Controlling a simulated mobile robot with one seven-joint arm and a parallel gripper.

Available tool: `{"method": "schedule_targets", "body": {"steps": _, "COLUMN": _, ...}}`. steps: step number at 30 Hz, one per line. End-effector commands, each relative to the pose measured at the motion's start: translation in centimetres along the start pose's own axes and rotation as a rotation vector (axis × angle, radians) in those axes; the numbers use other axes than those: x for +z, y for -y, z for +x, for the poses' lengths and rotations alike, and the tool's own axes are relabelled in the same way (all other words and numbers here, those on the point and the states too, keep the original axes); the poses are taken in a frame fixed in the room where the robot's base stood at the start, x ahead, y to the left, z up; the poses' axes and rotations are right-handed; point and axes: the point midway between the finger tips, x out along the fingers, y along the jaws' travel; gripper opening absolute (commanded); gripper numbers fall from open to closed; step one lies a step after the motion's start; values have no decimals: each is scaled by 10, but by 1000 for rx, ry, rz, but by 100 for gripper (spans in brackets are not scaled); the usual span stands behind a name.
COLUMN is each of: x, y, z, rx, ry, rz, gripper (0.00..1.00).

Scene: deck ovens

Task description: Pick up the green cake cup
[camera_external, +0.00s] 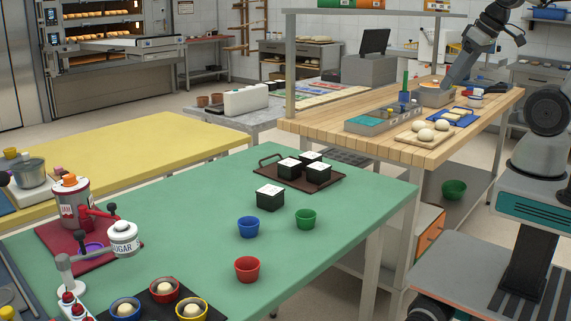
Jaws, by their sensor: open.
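The green cake cup (305,219) stands upright on the green table (340,215), near its right side. It looks empty. A blue cup (248,227) stands to its left and a red cup (247,270) stands nearer the camera; neither touches it. My gripper (449,84) is at the upper right, over the wooden table and well away from the green cup. It is open, though its fingers are small and hard to make out. I see nothing held in it.
A black box (270,197) and a dark tray (278,176) with several similar boxes stand behind the cups. Colored cups with dough sit on a dark mat at the front. The wooden table (470,130) holds dough balls and containers. The green table's right edge is clear.

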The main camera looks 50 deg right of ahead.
Motion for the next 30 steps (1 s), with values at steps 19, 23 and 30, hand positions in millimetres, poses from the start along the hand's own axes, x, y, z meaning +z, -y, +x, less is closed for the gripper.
{"method": "schedule_targets", "body": {"steps": 19, "x": -8, "y": 5, "z": 1, "rx": -9, "ry": 10, "rz": -12, "gripper": 61}}
{"method": "schedule_targets", "body": {"steps": 23, "x": -36, "y": 27, "z": 10, "rx": -39, "ry": 51, "rz": -57, "gripper": 61}}
{"method": "schedule_targets", "body": {"steps": 30, "x": -105, "y": 120, "z": 60, "rx": -107, "ry": 164, "rz": -193, "gripper": 61}}
